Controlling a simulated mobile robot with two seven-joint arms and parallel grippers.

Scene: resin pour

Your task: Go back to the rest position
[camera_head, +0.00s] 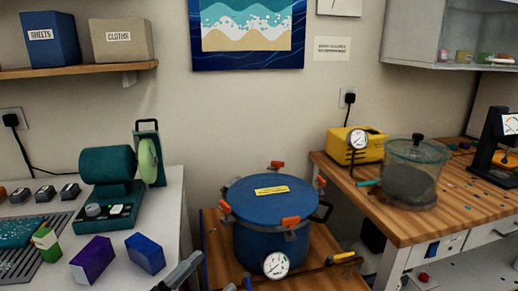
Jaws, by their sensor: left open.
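My left gripper (180,272) shows in part at the bottom edge, between the white bench and the low wooden table. It is open, with nothing seen between its fingers, and its lower part is cut off by the frame. It is close to the front left of the blue pressure pot (262,240), apart from it as far as I can tell. The pot has a closed lid, orange-handled clamps and a round gauge (276,264). My right gripper is not in view.
The white bench (172,200) at left holds a green grinder-like machine (108,170), a purple box (92,261) and a blue box (145,253). The wooden bench (405,225) at right holds a clear vacuum chamber (408,175) and a yellow pump (352,143).

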